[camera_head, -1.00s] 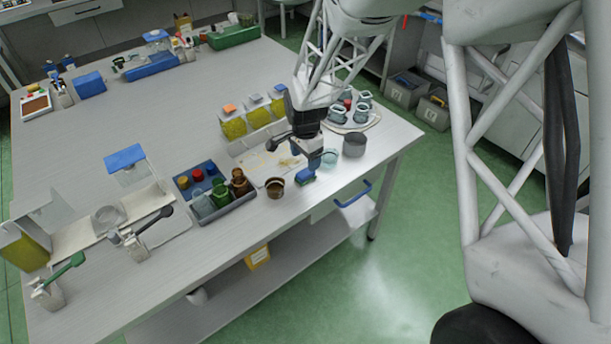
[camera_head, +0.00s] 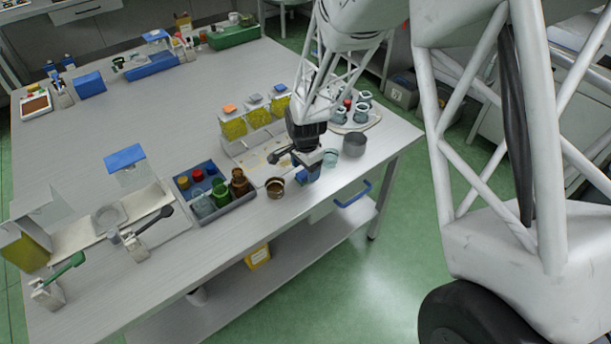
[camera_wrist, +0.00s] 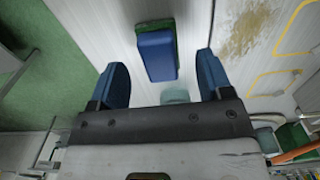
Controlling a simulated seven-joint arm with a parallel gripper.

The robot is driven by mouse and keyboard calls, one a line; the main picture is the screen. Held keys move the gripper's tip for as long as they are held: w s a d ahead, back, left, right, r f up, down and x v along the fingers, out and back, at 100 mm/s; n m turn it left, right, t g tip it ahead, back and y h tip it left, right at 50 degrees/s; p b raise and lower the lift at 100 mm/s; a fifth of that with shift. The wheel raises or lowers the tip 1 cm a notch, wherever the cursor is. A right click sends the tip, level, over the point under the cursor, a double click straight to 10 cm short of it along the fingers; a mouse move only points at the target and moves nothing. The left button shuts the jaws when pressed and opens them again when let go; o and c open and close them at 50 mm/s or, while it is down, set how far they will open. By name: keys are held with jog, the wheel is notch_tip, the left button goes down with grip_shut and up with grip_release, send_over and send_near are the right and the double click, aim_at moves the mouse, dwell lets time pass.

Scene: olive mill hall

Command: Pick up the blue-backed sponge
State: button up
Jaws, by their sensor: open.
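The blue-backed sponge (camera_wrist: 158,56) lies on the table in the wrist view, blue side up with a green edge showing along its top and right side. In the head view it shows as a small blue patch (camera_head: 302,176) near the table's front edge, partly hidden by my gripper. My gripper (camera_wrist: 162,72) is open and empty, with its two blue fingertips apart. In the wrist view the sponge sits between and slightly beyond the fingertips, nearer the upper edge. In the head view my gripper (camera_head: 312,170) hangs above the sponge.
A brown cup (camera_head: 275,188) stands just left of the sponge, and a pale glass (camera_head: 330,157) and a grey pot (camera_head: 354,145) stand to the right. A grey crate (camera_head: 232,207) of jars is further left. The table's front edge is close, with green floor beyond.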

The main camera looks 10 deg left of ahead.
jog(key=shift+f, duration=1.15)
jog(key=c, duration=1.1)
jog(key=shift+r, duration=0.15)
jog(key=shift+r, duration=0.75)
notch_tip(320, 180, up, 2)
jog(key=s+d, duration=0.2)
jog(key=s, duration=0.3)
jog(key=s+d, duration=0.2)
jog(key=s, duration=0.2)
jog(key=s+d+r, duration=0.1)
jog(key=s+d, duration=0.1)
jog(key=s, duration=0.3)
jog(key=shift+s+d+r, duration=0.1)
jog(key=shift+s, duration=0.25)
